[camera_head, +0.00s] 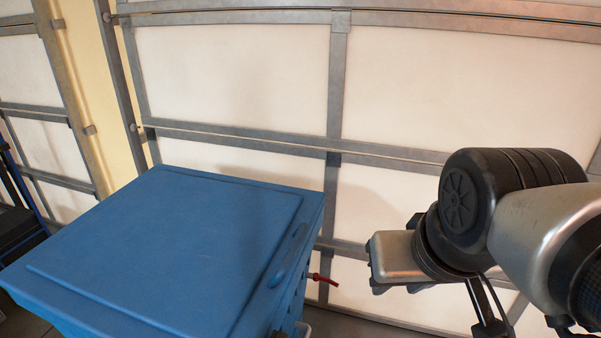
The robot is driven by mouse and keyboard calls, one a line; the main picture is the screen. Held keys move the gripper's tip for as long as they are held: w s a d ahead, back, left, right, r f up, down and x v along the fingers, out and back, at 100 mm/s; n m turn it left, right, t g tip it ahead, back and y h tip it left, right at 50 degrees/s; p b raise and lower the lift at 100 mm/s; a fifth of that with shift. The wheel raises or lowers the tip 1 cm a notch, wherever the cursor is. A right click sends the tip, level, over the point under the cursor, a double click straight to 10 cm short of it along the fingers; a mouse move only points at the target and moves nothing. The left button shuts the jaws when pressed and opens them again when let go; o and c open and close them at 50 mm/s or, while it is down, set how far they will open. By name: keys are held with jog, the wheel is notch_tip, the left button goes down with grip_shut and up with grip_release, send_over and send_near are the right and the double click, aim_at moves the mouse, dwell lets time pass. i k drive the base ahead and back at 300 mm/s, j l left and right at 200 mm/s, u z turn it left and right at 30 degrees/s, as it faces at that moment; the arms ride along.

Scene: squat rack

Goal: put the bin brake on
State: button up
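A blue bin (170,250) with a closed, flat lid fills the lower left of the head view. A rounded handle slot (290,254) runs along its right edge. A small red lever (322,279) sticks out just right of the bin; I cannot tell whether it is the brake or belongs to the wall behind. The lower bin and any wheels are hidden by the lid or out of frame. My gripper (398,264) hangs right of the bin, apart from it, under my dark wrist joint. Its fingers are not clear enough to tell whether they are open.
A white panelled door or wall with grey metal framing (337,90) stands close behind the bin. A dark object with a blue upright (22,182) is at the far left edge. A gap lies between the bin and my gripper.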

aim_at(317, 277)
jog(key=i+l+u, duration=0.15)
jog(key=u, duration=0.25)
jog(key=l+u, duration=0.35)
jog(key=i+l+u, duration=0.15)
jog(key=u, duration=0.25)
jog(key=l+u, duration=0.1)
jog(key=l, duration=0.45)
jog(key=i+l+u, duration=0.15)
jog(key=l, duration=0.45)
jog(key=l+u, duration=0.45)
jog(key=l, duration=0.5)
jog(key=i, duration=0.25)
jog(key=k, duration=0.25)
jog(key=i+l+u, duration=0.25)
jog(key=l+u, duration=0.3)
